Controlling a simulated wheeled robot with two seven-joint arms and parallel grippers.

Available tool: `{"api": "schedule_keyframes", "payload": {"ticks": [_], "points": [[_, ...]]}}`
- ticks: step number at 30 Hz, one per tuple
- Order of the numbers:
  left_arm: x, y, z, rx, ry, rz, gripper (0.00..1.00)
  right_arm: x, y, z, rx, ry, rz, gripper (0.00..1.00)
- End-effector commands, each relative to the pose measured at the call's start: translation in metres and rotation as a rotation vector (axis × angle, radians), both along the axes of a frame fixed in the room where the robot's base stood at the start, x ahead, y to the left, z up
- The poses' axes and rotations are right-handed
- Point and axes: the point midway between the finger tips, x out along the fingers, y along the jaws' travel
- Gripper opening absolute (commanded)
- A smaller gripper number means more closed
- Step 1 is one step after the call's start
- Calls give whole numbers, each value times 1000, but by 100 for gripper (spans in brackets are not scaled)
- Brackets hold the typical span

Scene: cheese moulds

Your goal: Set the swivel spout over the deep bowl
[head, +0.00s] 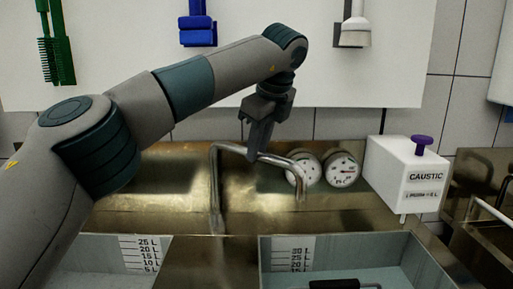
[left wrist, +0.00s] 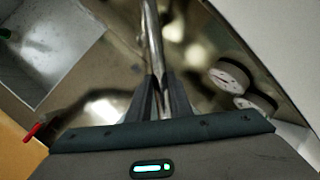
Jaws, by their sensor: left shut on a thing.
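The swivel spout (head: 228,147) is a bent metal tube that rises from the back ledge and reaches right, its end turned down. My left gripper (head: 257,154) is shut on the spout's horizontal part; in the left wrist view the tube (left wrist: 151,35) runs between the fingers (left wrist: 158,98). In the head view the spout's tip shows above the back edge of the right bowl (head: 420,262), whose scale tops at 30 L. The left bowl (head: 88,245) has a scale topping at 25 L. Which bowl is deeper is not plain. My right gripper is not in view.
Two round gauges (head: 342,170) sit close behind the spout's tip. A white caustic box (head: 405,172) with a purple knob stands right. A black handle (head: 345,284) shows in the right bowl. Brushes (head: 57,50) and a blue tool (head: 197,30) hang on the wall.

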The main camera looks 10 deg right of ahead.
Motion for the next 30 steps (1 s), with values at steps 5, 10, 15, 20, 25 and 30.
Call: {"api": "schedule_keyframes", "payload": {"ticks": [5, 10, 15, 20, 25, 30], "points": [[0, -1, 1, -3, -1, 0, 0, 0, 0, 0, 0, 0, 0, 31], [0, 0, 1, -3, -1, 0, 28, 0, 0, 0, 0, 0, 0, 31], [0, 0, 1, -2, 0, -1, 37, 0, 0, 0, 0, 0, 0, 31], [0, 0, 1, -1, 0, -1, 37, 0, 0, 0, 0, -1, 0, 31], [-2, -1, 5, -1, -1, -1, 37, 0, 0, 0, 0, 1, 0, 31], [-8, -2, 19, -1, -2, 0, 37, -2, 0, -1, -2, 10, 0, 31]]}}
